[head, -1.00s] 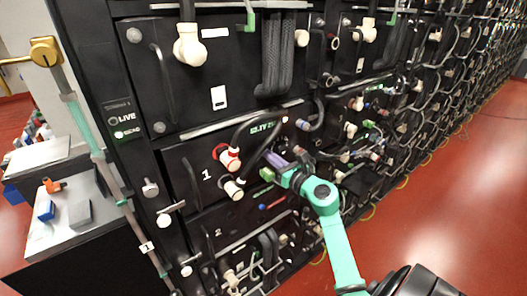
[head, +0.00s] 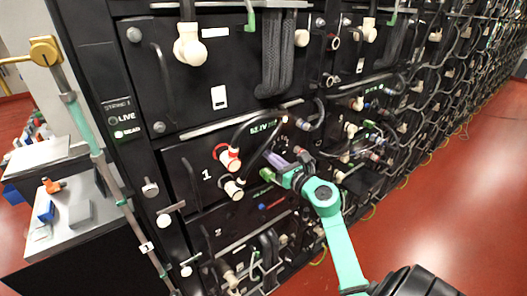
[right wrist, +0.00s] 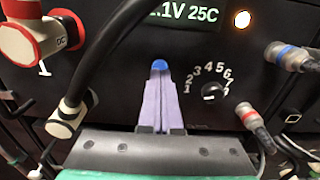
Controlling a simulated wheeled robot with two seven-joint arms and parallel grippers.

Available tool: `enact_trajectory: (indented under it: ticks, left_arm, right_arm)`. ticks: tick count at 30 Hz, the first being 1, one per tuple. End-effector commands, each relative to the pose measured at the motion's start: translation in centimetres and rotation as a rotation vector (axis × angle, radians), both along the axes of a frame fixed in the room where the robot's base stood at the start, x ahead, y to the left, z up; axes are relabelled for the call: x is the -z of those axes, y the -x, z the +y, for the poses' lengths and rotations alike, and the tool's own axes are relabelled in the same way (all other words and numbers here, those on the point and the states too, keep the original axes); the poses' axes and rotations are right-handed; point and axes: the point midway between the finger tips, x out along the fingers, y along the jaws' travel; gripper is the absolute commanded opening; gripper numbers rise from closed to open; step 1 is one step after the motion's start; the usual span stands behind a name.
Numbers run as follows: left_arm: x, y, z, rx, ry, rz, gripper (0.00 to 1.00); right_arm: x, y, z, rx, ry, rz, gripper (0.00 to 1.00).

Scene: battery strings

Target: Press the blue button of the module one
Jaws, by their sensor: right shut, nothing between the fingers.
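Module one is the black panel marked "1" (head: 206,174) in the head view. In the head view my right gripper (head: 279,160) is close to the module's face, and the button is hidden. My left gripper is not in view.
A numbered dial (right wrist: 211,92) sits right of the fingers. A black cable (right wrist: 105,55) with white connectors runs close on the left. A red-ringed connector (right wrist: 247,115) and a blue-ringed connector (right wrist: 280,55) are on the right. Other modules with cables surround the panel.

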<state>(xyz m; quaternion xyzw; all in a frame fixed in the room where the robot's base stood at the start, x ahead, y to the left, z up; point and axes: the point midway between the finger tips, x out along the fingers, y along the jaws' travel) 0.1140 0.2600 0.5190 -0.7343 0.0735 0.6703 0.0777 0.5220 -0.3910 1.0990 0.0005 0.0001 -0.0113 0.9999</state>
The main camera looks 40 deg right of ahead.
Motion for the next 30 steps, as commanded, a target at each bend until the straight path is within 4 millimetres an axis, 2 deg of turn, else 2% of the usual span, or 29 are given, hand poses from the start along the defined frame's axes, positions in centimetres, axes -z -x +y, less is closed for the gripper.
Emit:
enact_trajectory:
  ticks: [18,30]
  left_arm:
    - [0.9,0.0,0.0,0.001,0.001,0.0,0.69]
    - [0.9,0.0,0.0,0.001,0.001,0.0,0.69]
  right_arm:
    - [0.1,6.0,0.2,-0.001,0.001,0.002,0.0]
    - [0.0,6.3,0.2,-0.001,0.0,0.0,0.0]
